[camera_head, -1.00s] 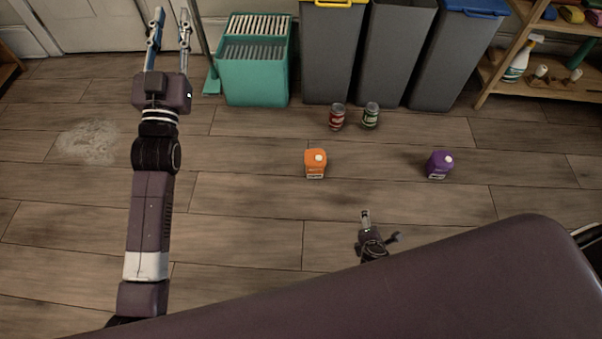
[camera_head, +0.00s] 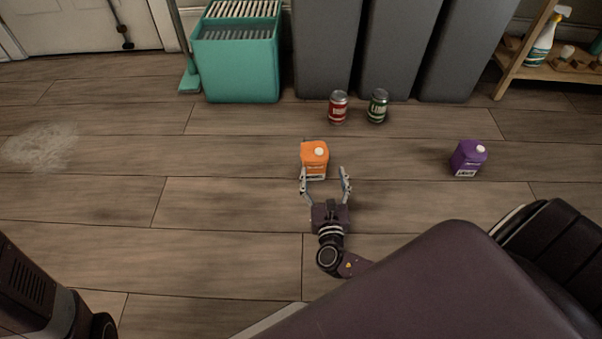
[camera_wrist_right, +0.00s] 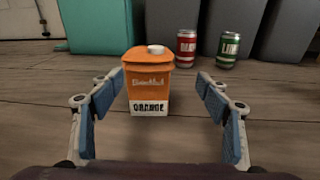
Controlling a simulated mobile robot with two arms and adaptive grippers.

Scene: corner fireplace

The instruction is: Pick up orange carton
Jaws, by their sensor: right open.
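The orange carton (camera_head: 314,158), with a white cap and a white label band, stands upright on the wooden floor. My right gripper (camera_head: 325,176) is open just in front of it. In the right wrist view the orange carton (camera_wrist_right: 149,82) is ahead of the open blue-padded fingers (camera_wrist_right: 163,90), left of the middle of the gap and closer to the left finger. Nothing is held in it. In the head view my left arm shows at the lower left, but its gripper is out of view.
A red can (camera_head: 338,107) and a green can (camera_head: 377,106) stand behind the carton. A purple carton (camera_head: 468,158) stands to the right. A teal bin (camera_head: 236,68) and grey bins (camera_head: 390,50) line the back. A shelf (camera_head: 545,68) is at the far right.

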